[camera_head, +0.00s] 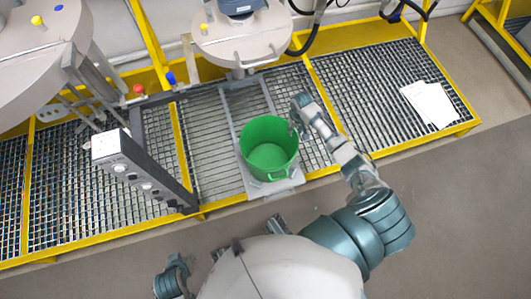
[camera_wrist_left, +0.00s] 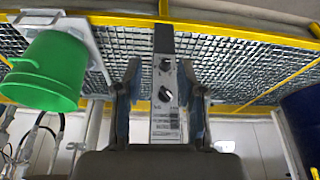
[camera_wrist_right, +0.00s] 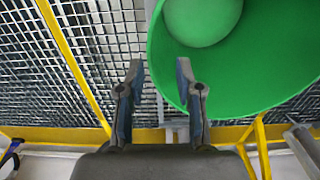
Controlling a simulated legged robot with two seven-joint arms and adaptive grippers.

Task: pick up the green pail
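The green pail (camera_head: 268,148) stands upright and open on a pale plate (camera_head: 278,188) on the grating. It appears empty. My right gripper (camera_head: 299,108) is at the pail's right rim. In the right wrist view, its fingers (camera_wrist_right: 160,90) are open, with the pail (camera_wrist_right: 240,75) filling the upper right. The pail's rim edge appears between or just beyond the fingertips; I cannot tell whether they straddle it. My left gripper (camera_wrist_left: 160,85) is open and empty, apart from the pail, which shows at left in the left wrist view (camera_wrist_left: 50,70).
A grey control box on an arm (camera_head: 140,170) stands left of the pail, and shows behind my left fingers. A round metal vessel (camera_head: 243,38) is behind the pail. White papers (camera_head: 428,104) lie at right. Yellow rails (camera_head: 178,155) edge the grating. The floor in front is clear.

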